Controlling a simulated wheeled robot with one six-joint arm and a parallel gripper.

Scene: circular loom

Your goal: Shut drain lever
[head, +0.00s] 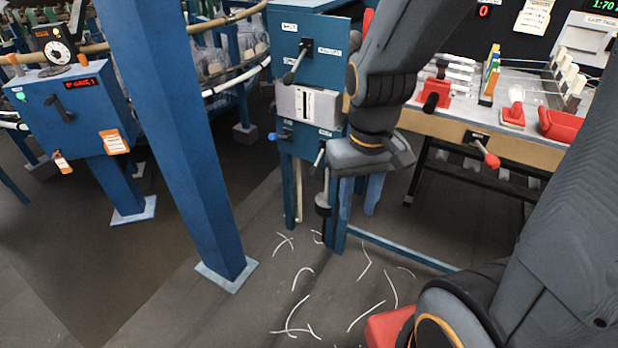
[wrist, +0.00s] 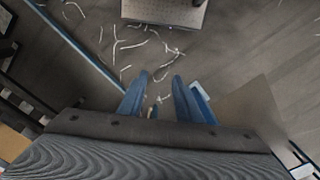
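A blue cabinet (head: 308,90) stands in the middle of the head view and carries several levers. A dark-handled lever (head: 296,66) slants down-left from its upper panel. A blue-tipped lever (head: 279,136) sticks out left below the grey box. Another dark lever (head: 319,157) is lower, close to my gripper. The labels are too small to read, so I cannot tell which is the drain lever. My gripper (head: 359,203) points down just right of the cabinet, its blue fingers apart. In the wrist view my gripper (wrist: 157,92) has a gap with only floor and white scraps showing.
A blue post (head: 180,130) stands left of the cabinet. A blue control box (head: 75,110) with a dial is farther left. A workbench (head: 500,142) with red parts and a red-knobbed lever (head: 487,158) is at right. White thread scraps (head: 302,278) lie on open floor.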

